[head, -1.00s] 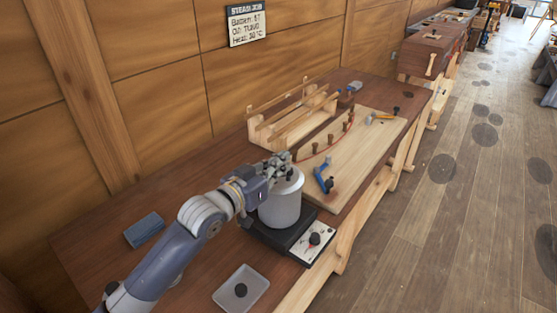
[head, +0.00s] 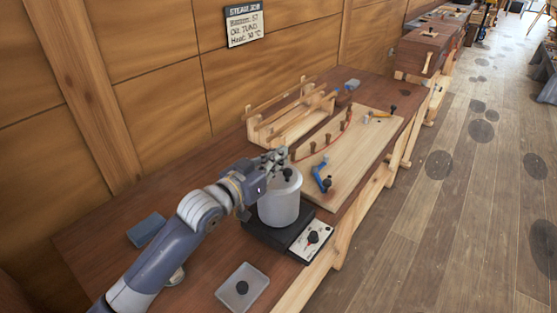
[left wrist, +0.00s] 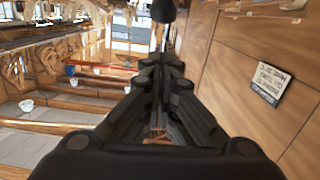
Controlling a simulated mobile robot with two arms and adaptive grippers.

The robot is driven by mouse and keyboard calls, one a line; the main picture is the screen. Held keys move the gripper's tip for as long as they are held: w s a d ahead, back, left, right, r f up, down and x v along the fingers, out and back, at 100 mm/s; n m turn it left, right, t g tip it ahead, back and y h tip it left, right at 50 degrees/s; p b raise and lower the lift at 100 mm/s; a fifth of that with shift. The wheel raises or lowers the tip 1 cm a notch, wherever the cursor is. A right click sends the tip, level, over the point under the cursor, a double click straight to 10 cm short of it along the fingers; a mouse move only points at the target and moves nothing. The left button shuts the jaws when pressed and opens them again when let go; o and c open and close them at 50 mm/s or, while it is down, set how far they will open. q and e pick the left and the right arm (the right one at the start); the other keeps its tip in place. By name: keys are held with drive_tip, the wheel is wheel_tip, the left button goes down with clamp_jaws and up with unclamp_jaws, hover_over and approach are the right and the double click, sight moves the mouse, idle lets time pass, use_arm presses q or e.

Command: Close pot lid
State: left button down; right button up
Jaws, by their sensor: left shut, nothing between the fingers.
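A white-grey cylindrical pot (head: 279,207) stands upright on a black hotplate (head: 268,232) near the front edge of the bench. A pale lid (head: 275,183) with a dark knob (head: 287,174) shows at its top; whether it sits fully flush I cannot tell. My left gripper (head: 277,156) is shut and empty, just behind and above the lid's knob, and hides part of the far rim. In the left wrist view my left gripper (left wrist: 158,85) has its fingers together, with a dark round knob at the top edge. My right gripper is not in view.
A pale square tray (head: 231,297) with a dark round thing lies at the front edge. A blue-grey block (head: 146,229) lies left of my arm. A wooden board (head: 350,165) with a blue clamp (head: 321,176) and a wooden rack (head: 280,127) stand beyond the pot.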

use_arm(q)
drive_tip(key=r+b+v, duration=0.1)
drive_tip(key=b+v, duration=0.2)
drive_tip(key=v, duration=0.7)
drive_tip(key=shift+s, duration=0.2)
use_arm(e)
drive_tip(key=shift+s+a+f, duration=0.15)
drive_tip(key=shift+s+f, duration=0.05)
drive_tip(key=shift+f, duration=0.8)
use_arm(q)
drive_tip(key=shift+a, duration=0.2)
